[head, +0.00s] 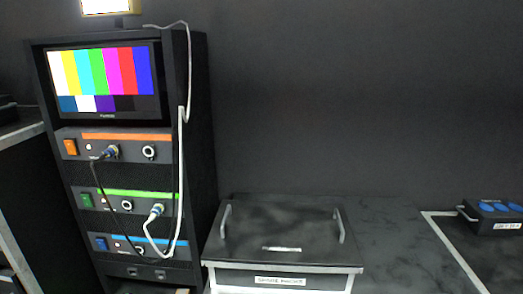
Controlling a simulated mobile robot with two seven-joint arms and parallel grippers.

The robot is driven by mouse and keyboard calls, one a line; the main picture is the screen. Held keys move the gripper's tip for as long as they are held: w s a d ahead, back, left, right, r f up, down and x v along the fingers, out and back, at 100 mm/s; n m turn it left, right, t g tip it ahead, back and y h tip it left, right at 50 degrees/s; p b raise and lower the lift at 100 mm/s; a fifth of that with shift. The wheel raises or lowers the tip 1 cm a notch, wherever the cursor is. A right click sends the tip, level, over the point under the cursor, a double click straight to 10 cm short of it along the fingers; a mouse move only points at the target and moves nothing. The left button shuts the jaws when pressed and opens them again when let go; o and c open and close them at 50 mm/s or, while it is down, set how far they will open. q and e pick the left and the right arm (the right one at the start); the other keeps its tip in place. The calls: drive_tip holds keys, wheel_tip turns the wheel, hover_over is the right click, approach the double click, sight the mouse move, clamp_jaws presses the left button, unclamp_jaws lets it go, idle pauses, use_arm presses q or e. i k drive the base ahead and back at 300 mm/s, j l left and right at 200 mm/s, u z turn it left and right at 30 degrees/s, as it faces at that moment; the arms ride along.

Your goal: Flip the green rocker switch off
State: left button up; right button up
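The green rocker switch (87,200) is at the left end of the middle rack unit (125,203), which carries a green stripe. The switch is small here and I cannot tell which way it is tipped. An orange rocker switch (70,147) is on the unit above, and a blue rocker switch (101,243) is on the unit below. Neither of my grippers shows in the head view.
The black rack (202,150) holds a monitor (103,80) with colour bars. A white cable (181,150) and a black cable (100,180) hang across the units. A lidded case (280,235) with two handles stands right of the rack. A box with blue sockets (494,215) sits far right.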

sight(87, 202)
drive_tip(key=u, duration=1.25)
